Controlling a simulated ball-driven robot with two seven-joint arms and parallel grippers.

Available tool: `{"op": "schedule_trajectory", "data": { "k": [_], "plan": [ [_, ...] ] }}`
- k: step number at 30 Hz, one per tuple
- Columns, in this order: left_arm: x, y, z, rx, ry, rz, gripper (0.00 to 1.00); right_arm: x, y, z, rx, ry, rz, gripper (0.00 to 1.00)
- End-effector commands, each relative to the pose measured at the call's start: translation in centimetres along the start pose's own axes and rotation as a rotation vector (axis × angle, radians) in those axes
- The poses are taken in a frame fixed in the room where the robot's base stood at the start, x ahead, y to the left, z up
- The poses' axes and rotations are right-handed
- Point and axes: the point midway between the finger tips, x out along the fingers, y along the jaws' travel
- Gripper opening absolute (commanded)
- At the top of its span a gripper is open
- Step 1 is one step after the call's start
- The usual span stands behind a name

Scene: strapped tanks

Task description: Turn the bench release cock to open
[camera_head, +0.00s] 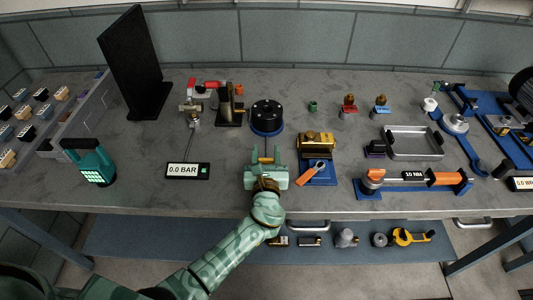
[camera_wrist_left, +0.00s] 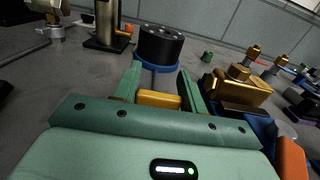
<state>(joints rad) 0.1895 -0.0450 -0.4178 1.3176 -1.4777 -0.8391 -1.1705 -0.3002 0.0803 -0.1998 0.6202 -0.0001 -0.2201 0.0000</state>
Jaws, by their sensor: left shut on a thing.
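My left gripper (camera_head: 265,168) is over the front middle of the bench (camera_head: 330,198). It is shut on a small gold block (camera_wrist_left: 158,99), which shows between the fingers in the left wrist view. A red lever (camera_head: 205,83) sits over brass fittings (camera_head: 190,107) at the back left, beside a dark post (camera_head: 230,107); which part is the release cock I cannot tell for sure. My gripper is well apart from these. My right gripper is not in view.
A 0.0 BAR readout (camera_head: 187,171) lies left of my gripper. A gold block on a blue stand (camera_head: 316,143) with an orange-handled tool (camera_head: 311,174) is close on the right. A tall black panel (camera_head: 135,62) stands at the back left. A metal tray (camera_head: 414,141) is farther right.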

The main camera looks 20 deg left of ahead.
Motion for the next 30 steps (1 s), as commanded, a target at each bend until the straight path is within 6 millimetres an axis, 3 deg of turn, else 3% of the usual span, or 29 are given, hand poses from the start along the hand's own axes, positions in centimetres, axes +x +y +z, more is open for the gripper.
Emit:
{"op": "schedule_trajectory", "data": {
  "k": [9, 10, 12, 23, 26, 30],
  "plan": [
    [0.0, 0.0, 0.0, 0.0, 0.0, 0.002, 0.19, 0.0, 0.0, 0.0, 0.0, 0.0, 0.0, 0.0],
    [0.0, 0.0, 0.0, 0.0, 0.0, 0.002, 0.45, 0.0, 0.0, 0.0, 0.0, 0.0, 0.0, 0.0],
    [0.0, 0.0, 0.0, 0.0, 0.0, 0.002, 0.64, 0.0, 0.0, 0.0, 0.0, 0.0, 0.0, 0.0],
    [-0.5, 0.0, 0.0, 0.0, 0.001, 0.001, 0.64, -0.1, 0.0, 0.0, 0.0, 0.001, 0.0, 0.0],
    [-1.9, 0.0, 0.0, -0.001, 0.002, 0.0, 0.64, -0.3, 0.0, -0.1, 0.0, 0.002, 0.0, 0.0],
    [-5.3, 0.0, 0.0, -0.001, 0.003, -0.001, 0.64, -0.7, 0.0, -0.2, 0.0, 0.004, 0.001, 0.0]
  ]
}}
